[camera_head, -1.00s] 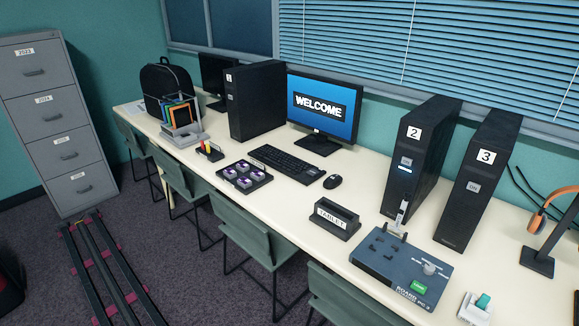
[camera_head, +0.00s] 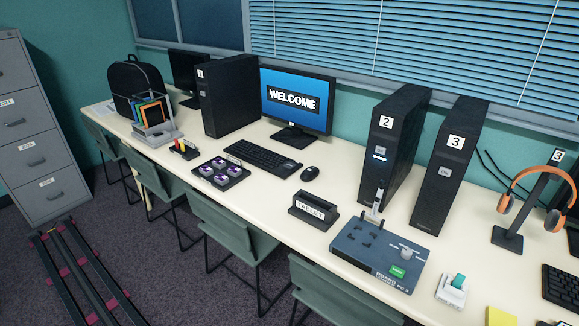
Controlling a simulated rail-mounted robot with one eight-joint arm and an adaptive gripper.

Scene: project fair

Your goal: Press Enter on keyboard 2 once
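A black keyboard (camera_head: 262,161) lies on the white desk in front of the monitor (camera_head: 294,118), whose lit blue screen reads "WELCOME". A black tower marked 2 (camera_head: 394,145) stands to the right of that monitor. No number can be read on this keyboard, and its single keys are too small to tell apart. Part of a second black keyboard (camera_head: 561,287) shows at the right edge, near a sign marked 3 (camera_head: 556,156). My gripper is not in view.
The long desk (camera_head: 240,218) also bears a mouse (camera_head: 309,174), a purple-topped tray (camera_head: 220,172), a "TABLET" stand (camera_head: 313,208), a blue board (camera_head: 378,253), tower 3 (camera_head: 450,165) and headphones on a stand (camera_head: 508,239). Green chairs (camera_head: 232,230) line its front.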

